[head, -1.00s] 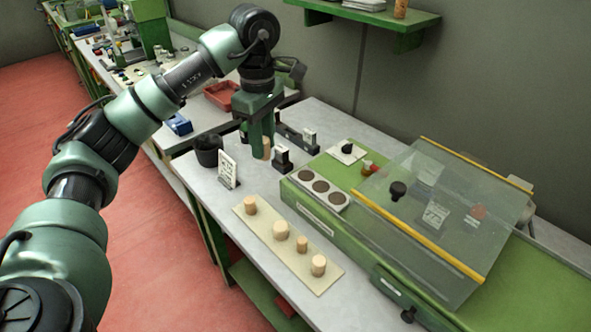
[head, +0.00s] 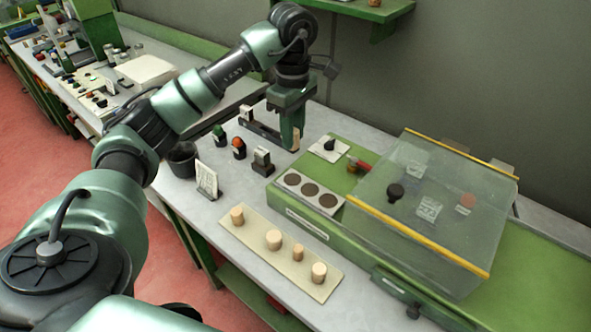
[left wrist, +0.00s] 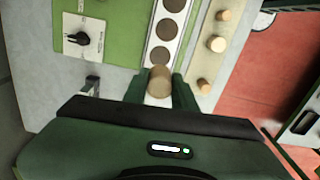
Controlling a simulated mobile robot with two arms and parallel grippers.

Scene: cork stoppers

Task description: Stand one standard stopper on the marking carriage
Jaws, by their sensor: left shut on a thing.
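My left gripper (head: 292,138) points down above the bench, just behind the left end of the green machine. It is shut on a cork stopper (head: 296,139), upright in the head view. In the left wrist view the stopper (left wrist: 158,80) sits between the two fingers. A pale strip with three dark round spots (head: 310,189) lies on the machine's left end; it may be the marking carriage, and nothing stands on it. Several more stoppers of different widths, one a wide one (head: 273,239), stand on a cream board (head: 255,248) in front. My right gripper is out of view.
A clear cover with yellow edges (head: 432,200) stands over the machine. A white plate with a black knob (head: 329,147) lies behind the strip. A black cup (head: 181,160), a card stand (head: 206,178) and small black holders (head: 262,160) stand to the left.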

